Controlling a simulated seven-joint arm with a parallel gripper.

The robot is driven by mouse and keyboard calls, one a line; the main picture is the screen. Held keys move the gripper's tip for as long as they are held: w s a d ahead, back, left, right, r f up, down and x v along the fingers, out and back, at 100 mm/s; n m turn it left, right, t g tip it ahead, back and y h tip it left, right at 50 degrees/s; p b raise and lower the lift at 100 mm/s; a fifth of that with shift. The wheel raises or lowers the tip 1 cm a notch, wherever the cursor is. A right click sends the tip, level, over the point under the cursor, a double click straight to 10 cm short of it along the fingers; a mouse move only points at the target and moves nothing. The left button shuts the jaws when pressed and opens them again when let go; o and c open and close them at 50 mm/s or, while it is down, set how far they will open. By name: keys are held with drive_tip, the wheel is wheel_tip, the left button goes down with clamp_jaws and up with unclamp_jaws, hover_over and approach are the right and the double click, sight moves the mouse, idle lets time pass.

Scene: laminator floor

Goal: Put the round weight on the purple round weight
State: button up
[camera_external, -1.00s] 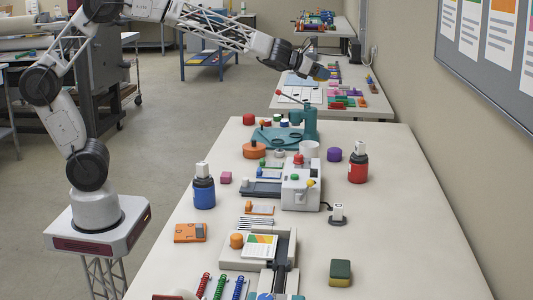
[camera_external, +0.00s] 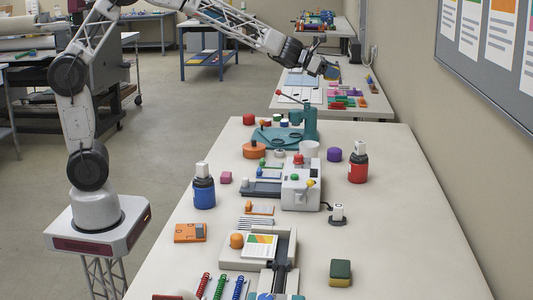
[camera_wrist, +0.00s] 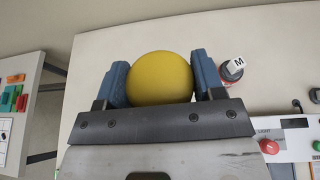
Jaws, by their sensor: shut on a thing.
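My gripper (camera_wrist: 160,85) is shut on a yellow round weight (camera_wrist: 160,77), which sits between its two blue fingers in the wrist view. In the external view my gripper (camera_external: 329,71) is raised above the far end of the long table, and the weight in it is too small to make out clearly. The purple round weight (camera_external: 334,155) stands on the table right of the white laminator, apart from my gripper. I cannot see the purple weight in the wrist view; the yellow weight and gripper cover much of the middle.
The laminator (camera_external: 300,187) and a teal press with an upright post (camera_external: 310,122) are nearby. The table's right side is mostly clear.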

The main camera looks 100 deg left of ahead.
wheel_tip(320, 180, down, 18)
drive_tip(key=w+a+m+h, duration=0.1)
drive_tip(key=w+m+h, duration=0.1)
drive_tip(key=shift+w+a+h, duration=0.35)
drive_tip(key=shift+a+h, duration=0.05)
idle(0.6)
hover_over(336, 149)
drive_tip(key=shift+f, duration=3.05)
drive_tip(key=shift+s+f, duration=0.1)
drive_tip(key=shift+f, duration=1.75)
drive_tip(key=shift+f, duration=0.15)
drive_tip(key=o, duration=1.2)
drive_tip(key=shift+c, duration=0.2)
